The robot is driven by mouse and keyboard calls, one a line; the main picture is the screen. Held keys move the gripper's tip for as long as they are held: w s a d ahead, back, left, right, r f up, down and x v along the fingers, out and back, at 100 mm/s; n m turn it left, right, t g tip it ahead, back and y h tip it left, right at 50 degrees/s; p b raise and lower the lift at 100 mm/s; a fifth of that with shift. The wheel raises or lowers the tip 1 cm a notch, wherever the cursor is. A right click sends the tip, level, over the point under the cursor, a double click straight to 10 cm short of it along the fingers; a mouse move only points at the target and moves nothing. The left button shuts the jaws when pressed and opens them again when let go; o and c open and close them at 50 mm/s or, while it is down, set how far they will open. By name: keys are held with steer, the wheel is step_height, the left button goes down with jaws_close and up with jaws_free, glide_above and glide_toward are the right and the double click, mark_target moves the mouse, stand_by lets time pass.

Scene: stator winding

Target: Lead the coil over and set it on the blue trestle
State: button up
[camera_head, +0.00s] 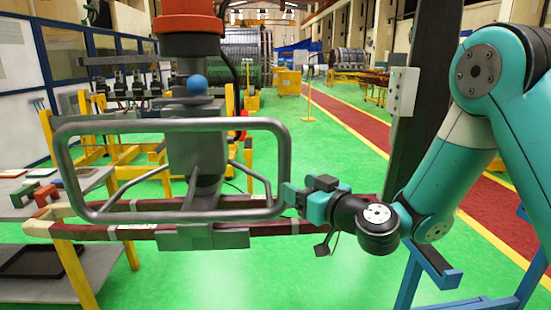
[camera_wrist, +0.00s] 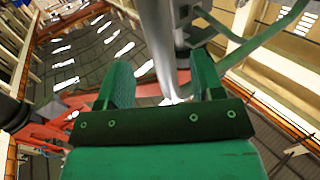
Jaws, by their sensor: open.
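The coil (camera_head: 270,229) is a long, dark red looped bar with cream ends at the left in the head view. A grey lifting clamp (camera_head: 205,238) sits at its middle, under a hanging hoist with a wide grey tubular handle (camera_head: 190,124). My gripper (camera_head: 291,194) is at the handle's lower right corner. In the wrist view its green fingers (camera_wrist: 163,78) stand apart on either side of a grey tube, open; contact cannot be told. The blue trestle (camera_head: 438,277) shows at the lower right, partly hidden by my arm and the frame edge.
A yellow trestle (camera_head: 77,272) stands under the coil's left end; whether the coil rests on it is unclear. A grey bench (camera_head: 35,289) with small parts is at the left. A dark post (camera_head: 424,120) rises behind my arm.

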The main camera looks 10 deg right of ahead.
mark_target(279, 176)
steer(key=p+x, duration=0.4)
steer(key=p, duration=0.1)
steer(key=p+x, duration=0.2)
steer(key=shift+r, duration=0.35)
steer(key=shift+w+a+f+p, duration=0.4)
steer(key=shift+w+p, duration=0.15)
steer(key=shift+p, duration=0.5)
jaws_close()
steer(key=c, duration=0.8)
jaws_free()
jaws_close()
